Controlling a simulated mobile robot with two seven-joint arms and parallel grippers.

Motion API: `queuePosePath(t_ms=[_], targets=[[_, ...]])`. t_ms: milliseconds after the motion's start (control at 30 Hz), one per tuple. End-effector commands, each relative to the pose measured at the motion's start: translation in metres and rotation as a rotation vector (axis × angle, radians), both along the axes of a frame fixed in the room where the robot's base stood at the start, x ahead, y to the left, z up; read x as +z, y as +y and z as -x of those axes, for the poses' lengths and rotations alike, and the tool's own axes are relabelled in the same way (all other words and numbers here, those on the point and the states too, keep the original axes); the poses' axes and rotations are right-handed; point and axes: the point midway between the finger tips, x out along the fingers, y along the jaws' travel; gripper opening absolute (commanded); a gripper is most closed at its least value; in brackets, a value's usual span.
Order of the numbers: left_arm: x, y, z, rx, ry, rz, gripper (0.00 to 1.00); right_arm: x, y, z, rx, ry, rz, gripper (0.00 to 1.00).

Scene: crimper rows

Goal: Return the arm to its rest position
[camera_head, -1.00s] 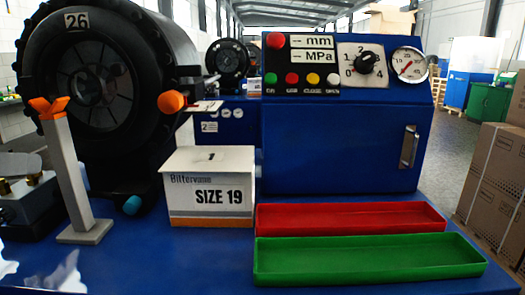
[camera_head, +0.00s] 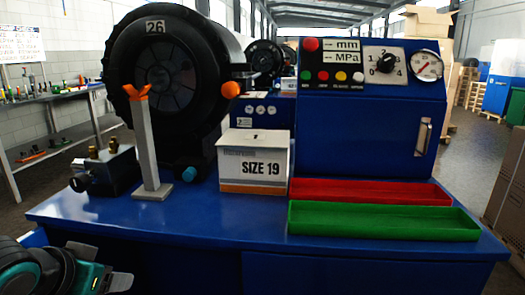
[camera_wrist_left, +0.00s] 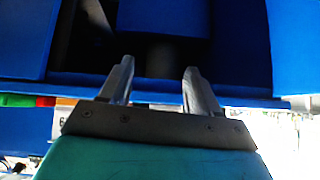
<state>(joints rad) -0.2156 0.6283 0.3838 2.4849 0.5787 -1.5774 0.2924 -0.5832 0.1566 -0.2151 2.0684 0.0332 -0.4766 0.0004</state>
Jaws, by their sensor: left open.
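My left arm and gripper (camera_head: 95,275) show at the bottom left corner of the head view, in front of and below the blue bench's front edge. In the left wrist view the left gripper (camera_wrist_left: 158,88) has its two metal fingers apart, with nothing between them. Beyond the fingers are blue panels and a dark opening. My right gripper is not in view.
The blue bench (camera_head: 240,236) bears the crimper (camera_head: 170,70), a grey stand (camera_head: 146,145) with an orange fork, a SIZE 19 box (camera_head: 253,165), a red tray (camera_head: 370,191), a green tray (camera_head: 385,221) and a control cabinet (camera_head: 365,140). Cardboard boxes (camera_head: 508,185) stand right.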

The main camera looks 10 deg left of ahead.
Motion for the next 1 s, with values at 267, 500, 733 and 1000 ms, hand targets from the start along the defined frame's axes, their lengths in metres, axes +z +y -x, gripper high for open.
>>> queuePosePath(t_ms=[267, 500, 733, 1000], targets=[[-0.130, -0.087, 0.074, -0.116, 0.300, 0.007, 0.62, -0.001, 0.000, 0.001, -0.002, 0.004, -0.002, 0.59], [-0.172, -0.157, 0.133, -0.214, 0.449, 0.020, 0.62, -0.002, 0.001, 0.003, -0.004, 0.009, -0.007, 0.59], [-0.191, -0.168, 0.095, -0.254, 0.262, 0.028, 0.62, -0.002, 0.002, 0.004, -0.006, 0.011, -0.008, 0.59], [-0.214, -0.193, 0.056, -0.304, -0.017, 0.077, 0.62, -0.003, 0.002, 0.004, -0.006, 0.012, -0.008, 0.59]])
